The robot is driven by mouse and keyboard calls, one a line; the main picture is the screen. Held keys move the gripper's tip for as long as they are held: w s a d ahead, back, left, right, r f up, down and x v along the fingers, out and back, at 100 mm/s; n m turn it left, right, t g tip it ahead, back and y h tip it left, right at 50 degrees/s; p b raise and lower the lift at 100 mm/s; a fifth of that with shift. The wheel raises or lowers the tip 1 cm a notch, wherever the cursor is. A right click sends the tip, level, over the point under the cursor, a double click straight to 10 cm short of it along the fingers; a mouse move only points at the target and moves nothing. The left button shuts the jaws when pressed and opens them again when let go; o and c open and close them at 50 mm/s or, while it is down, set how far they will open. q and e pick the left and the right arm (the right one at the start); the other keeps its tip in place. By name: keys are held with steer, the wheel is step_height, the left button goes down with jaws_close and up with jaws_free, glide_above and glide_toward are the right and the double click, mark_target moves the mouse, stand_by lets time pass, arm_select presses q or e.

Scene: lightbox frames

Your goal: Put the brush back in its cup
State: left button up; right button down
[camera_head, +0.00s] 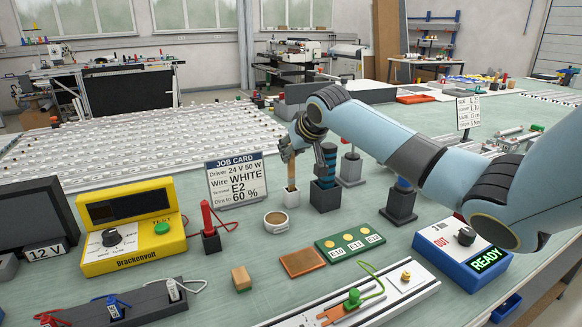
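The brush (291,172) shows as a tan, upright shape with a wooden handle. My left gripper is not in view.
A job card (236,178) stands behind left, and a red probe in a block (210,238) is left. Bench space between is narrow.

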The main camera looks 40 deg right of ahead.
step_height(320, 180, down, 4)
steer(key=shift+r, duration=0.25)
steer(key=shift+f, duration=0.15)
steer(key=c, duration=1.2)
jaws_free()
steer(key=shift+c, duration=0.2)
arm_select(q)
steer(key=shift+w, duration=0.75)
arm_select(e)
steer(key=shift+s+r, duration=0.25)
steer(key=shift+r, duration=0.1)
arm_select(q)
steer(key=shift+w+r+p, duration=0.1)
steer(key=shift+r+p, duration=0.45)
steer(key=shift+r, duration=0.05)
arm_select(e)
glide_toward(293, 163)
steer(key=shift+v, duration=0.8)
